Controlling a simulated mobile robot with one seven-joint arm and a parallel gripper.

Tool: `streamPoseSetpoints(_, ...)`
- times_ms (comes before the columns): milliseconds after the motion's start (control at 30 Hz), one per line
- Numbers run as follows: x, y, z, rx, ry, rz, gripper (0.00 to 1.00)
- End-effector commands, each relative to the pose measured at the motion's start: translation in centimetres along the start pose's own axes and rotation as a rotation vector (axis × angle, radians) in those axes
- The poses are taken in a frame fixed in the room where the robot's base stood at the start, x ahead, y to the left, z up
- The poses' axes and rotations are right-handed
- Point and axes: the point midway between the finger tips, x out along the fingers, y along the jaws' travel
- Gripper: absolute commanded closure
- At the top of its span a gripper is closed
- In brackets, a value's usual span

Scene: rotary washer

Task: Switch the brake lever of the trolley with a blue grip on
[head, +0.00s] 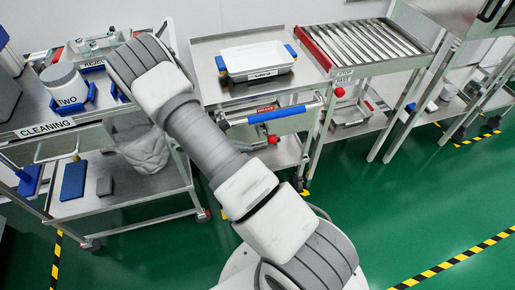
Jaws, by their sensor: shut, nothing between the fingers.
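The trolley (210,70) with a blue grip (276,115) on its front push bar stands at upper centre. A red BRAKE label (267,109) is just above the bar. The brake lever (272,139) ends in a red knob below the bar, pointing right; part of its rod is hidden behind my arm. My arm reaches from the bottom right up to the upper left and bends down in front of the left bench. My gripper's fingers are not visible; they are hidden or out of sight.
A white tray (258,60) with blue ends sits on the trolley. A roller table (370,42) with a red STOP knob (340,92) stands right of it. Green floor is clear at right.

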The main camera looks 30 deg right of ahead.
Motion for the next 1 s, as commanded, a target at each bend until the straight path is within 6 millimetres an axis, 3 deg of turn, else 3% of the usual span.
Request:
streamPoseSetpoints(100,-2.0,0.4,0.0,0.000,0.002,0.002,1.00)
streamPoseSetpoints(233,-3.1,0.6,-0.1,0.000,0.001,0.000,1.00)
streamPoseSetpoints(833,-3.4,0.6,-0.1,0.000,0.001,-0.001,1.00)
streamPoseSetpoints(1000,-4.7,0.9,1.3,0.043,0.023,-0.014,1.00)
